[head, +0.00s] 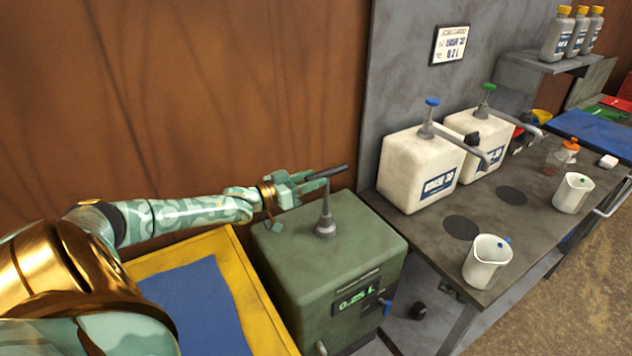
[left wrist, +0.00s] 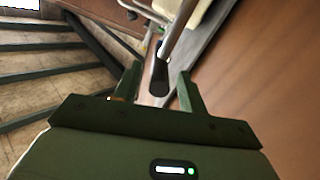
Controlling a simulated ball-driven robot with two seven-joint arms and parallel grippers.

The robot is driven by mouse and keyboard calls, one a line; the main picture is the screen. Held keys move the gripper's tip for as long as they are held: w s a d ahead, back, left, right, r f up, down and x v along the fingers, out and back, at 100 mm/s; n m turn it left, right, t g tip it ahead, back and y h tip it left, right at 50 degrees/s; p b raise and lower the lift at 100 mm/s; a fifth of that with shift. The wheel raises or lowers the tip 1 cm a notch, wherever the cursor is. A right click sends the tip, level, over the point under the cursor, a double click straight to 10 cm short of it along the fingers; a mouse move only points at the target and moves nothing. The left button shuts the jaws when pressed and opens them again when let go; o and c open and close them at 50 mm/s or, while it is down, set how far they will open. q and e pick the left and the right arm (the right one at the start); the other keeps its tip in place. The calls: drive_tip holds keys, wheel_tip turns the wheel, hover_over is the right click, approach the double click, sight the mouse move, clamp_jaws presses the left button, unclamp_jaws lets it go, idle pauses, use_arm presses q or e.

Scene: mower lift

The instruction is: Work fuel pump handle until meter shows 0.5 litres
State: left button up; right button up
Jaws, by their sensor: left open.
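The green fuel pump box (head: 345,255) stands left of the bench. Its front meter (head: 355,301) shows green digits that read about 0.25 L. A grey post (head: 325,215) rises from its top, with the dark-gripped pump handle (head: 328,172) above. My left gripper (head: 300,186) is open at the handle. In the left wrist view the handle's dark grip (left wrist: 160,76) lies between the two spread fingers (left wrist: 158,88), with a gap visible on the right side; I cannot tell whether it touches the left finger. My right gripper is not in view.
A yellow-rimmed tray (head: 268,290) with a blue base is left of the pump. The bench (head: 450,268) holds two white pump jugs (head: 412,165) (head: 478,130), measuring cups (head: 487,262) (head: 573,193) and an orange-topped bottle (head: 562,155). A wall (head: 240,80) stands close behind.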

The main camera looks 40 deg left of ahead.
use_arm(q)
drive_tip(key=shift+x, duration=0.9)
clamp_jaws()
wheel_tip(320, 180, down, 11)
drive_tip(key=b, duration=0.6)
drive_tip(key=shift+s+r, duration=0.15)
drive_tip(key=shift+r, duration=0.1)
drive_tip(key=shift+f, duration=0.1)
unclamp_jaws()
